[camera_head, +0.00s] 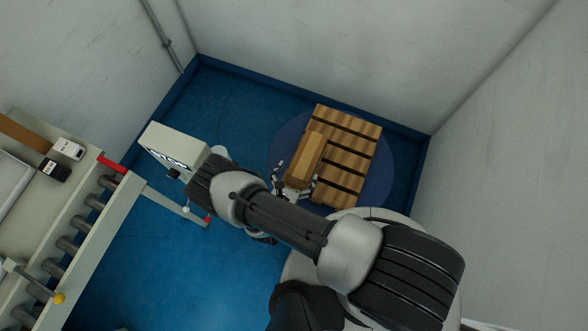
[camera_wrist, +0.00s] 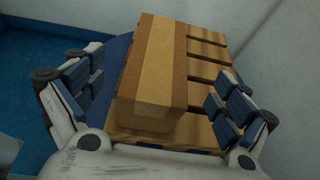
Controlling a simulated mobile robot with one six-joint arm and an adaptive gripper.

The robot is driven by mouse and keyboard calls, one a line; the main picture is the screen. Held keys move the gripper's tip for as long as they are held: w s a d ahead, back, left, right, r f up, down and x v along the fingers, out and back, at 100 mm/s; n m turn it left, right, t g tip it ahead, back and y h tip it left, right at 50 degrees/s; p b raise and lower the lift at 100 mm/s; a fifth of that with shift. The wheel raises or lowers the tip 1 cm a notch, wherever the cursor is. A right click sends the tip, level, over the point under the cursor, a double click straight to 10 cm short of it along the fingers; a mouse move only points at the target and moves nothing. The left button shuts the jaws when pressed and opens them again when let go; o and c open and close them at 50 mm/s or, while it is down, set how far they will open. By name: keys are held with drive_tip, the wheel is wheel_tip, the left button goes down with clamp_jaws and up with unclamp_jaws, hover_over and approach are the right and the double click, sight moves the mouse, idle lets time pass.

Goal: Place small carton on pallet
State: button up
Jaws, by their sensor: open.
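A small brown carton (camera_head: 306,158) with a lighter tape strip rests on the left part of the slatted wooden pallet (camera_head: 352,160). In the wrist view the carton (camera_wrist: 152,64) lies lengthwise away from me, and the pallet slats (camera_wrist: 206,72) show to its right. My gripper (camera_head: 296,184) is at the carton's near end. In the wrist view my gripper (camera_wrist: 160,110) has its fingers spread wide, one on each side of the carton, with gaps on both sides. The carton's underside and its contact with the pallet are partly hidden.
The pallet stands on a dark blue round plate (camera_head: 384,172) on the blue floor, near the walls (camera_head: 300,50). A roller conveyor (camera_head: 75,235) is at the left, with a white box-shaped unit (camera_head: 172,146) beside it. Open floor (camera_head: 165,255) lies between conveyor and arm.

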drive_tip(key=w+r+m+g+h, duration=0.2)
drive_tip(key=r+m, duration=0.2)
drive_tip(key=r, duration=0.5)
drive_tip(key=w+r+m+g+h, duration=0.1)
drive_tip(key=w+r+m+h, duration=0.2)
drive_tip(key=r, duration=0.6)
drive_tip(key=d+r+m+g, duration=0.3)
drive_tip(key=d+r+m, duration=0.15)
drive_tip(key=r, duration=0.45)
drive_tip(key=d+r+m+g, duration=0.3)
drive_tip(key=r+m, duration=0.3)
drive_tip(key=r, duration=0.2)
drive_tip(key=s+d+r+m+g+y, duration=0.2)
drive_tip(key=s+d+r+m, duration=0.2)
drive_tip(key=r, duration=0.3)
drive_tip(key=s+d+r+m+g+y, duration=0.1)
drive_tip(key=s+d+r+m+y, duration=0.1)
drive_tip(key=s+d+r+m, duration=0.35)
drive_tip(key=s+a+r+m+t+y, duration=0.1)
drive_tip(key=s+r+m+t+y, duration=0.3)
drive_tip(key=s+r, duration=0.4)
drive_tip(key=shift+a+r+m+y, duration=0.3)
drive_tip(key=shift+r+m+y, duration=0.2)
drive_tip(key=shift+r+y, duration=0.25)
